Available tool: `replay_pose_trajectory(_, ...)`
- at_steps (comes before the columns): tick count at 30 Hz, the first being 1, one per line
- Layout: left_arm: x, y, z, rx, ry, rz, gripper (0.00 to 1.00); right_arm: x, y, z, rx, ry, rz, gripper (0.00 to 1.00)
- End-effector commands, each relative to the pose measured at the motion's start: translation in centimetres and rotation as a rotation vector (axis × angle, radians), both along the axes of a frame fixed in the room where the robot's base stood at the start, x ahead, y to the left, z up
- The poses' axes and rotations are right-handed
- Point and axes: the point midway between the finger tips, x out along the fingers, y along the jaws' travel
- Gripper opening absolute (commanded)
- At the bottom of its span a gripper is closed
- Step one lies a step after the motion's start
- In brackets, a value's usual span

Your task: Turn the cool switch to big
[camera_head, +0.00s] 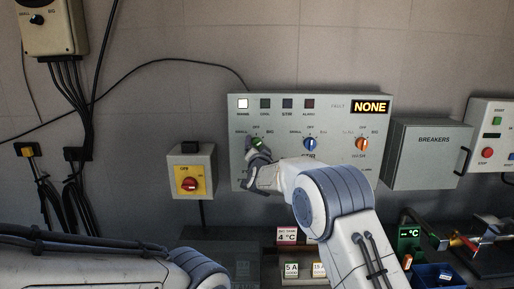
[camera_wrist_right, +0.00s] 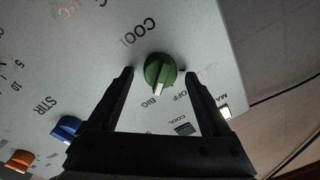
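The green COOL switch (camera_head: 257,142) is the leftmost of three knobs on the grey control panel (camera_head: 380,104). In the right wrist view the green switch (camera_wrist_right: 160,71) has a white pointer mark aimed down, toward the BIG label and slightly off the OFF side. My right gripper (camera_head: 256,160) is in front of the panel at this switch. In the wrist view its open fingers (camera_wrist_right: 159,76) stand on either side of the knob, with a gap on each side. My left arm shows at the lower left; its gripper is out of view.
The blue STIR knob (camera_head: 310,143) and an orange knob (camera_head: 361,144) are to the right on the panel. A yellow box with a red switch (camera_head: 190,184) is to the left. A breakers box (camera_head: 433,160) is at the right. The panel display (camera_head: 370,107) reads NONE.

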Motion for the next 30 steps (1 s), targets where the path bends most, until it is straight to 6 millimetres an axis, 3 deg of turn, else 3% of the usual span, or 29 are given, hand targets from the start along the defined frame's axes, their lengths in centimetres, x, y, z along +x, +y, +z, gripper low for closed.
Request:
replay_pose_trajectory(11,0.0,0.0,-0.5,0.0,0.0,0.0,1.0,-0.8,0.0,-0.1,-0.002,0.0,0.0,0.82)
replay_pose_trajectory(24,0.0,0.0,-3.0,0.0,0.0,0.0,1.0,-8.0,-0.4,-0.6,-0.001,-0.001,0.001,0.82)
replay_pose_trajectory(30,0.0,0.0,-3.5,0.0,0.0,0.0,1.0,-10.1,-0.4,-0.6,-0.001,-0.001,0.001,0.82)
